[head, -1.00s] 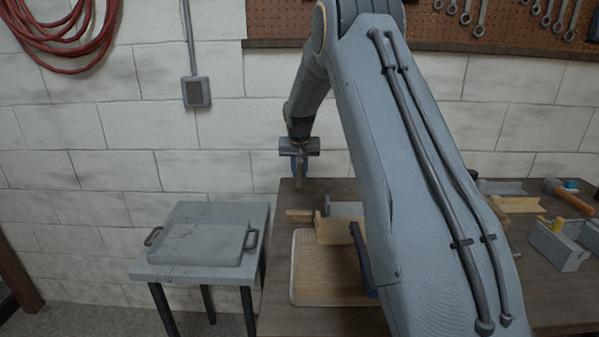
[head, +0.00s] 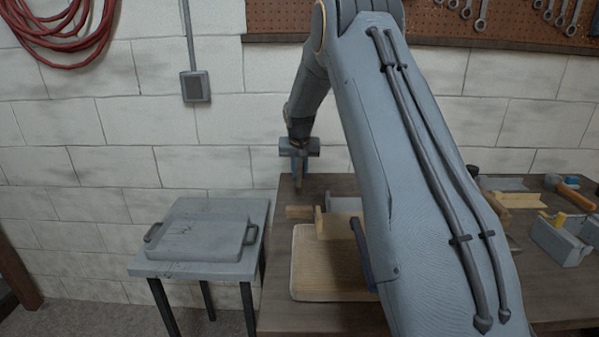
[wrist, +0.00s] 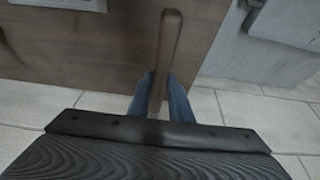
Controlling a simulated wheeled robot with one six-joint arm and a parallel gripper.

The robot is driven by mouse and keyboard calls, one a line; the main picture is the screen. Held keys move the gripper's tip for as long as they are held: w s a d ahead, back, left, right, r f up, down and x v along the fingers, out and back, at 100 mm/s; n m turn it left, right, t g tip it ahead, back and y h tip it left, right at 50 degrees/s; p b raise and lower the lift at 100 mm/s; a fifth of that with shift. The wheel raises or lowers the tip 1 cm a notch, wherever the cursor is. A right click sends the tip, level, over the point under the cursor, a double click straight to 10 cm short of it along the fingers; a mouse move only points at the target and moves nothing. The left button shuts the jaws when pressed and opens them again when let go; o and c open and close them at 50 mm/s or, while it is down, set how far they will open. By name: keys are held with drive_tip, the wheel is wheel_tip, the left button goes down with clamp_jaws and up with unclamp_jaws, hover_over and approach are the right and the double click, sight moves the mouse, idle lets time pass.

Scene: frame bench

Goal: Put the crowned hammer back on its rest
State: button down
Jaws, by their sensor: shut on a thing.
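My gripper (head: 299,170) hangs over the far left corner of the bench. In the wrist view its two blue fingers (wrist: 160,98) are shut on a brown wooden handle (wrist: 170,45), which I take to be the crowned hammer's. The handle points away from the fingers, over the bench top. I cannot make out the hammer's head. Just in front of the gripper, on the bench, are a light wooden block (head: 299,212) and a small upright wooden piece (head: 319,222). I cannot tell whether these are the rest. My arm hides part of the bench there.
A pale board or tray (head: 310,262) lies on the bench (head: 300,318). A grey side table (head: 160,270) with a handled lid or tray (head: 197,237) stands to the left. At the right are an orange-handled tool (head: 575,198) and a grey box (head: 560,243). A block wall is behind.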

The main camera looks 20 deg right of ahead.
drive_tip(key=c, duration=1.5)
unclamp_jaws()
drive_tip(key=shift+c, duration=0.2)
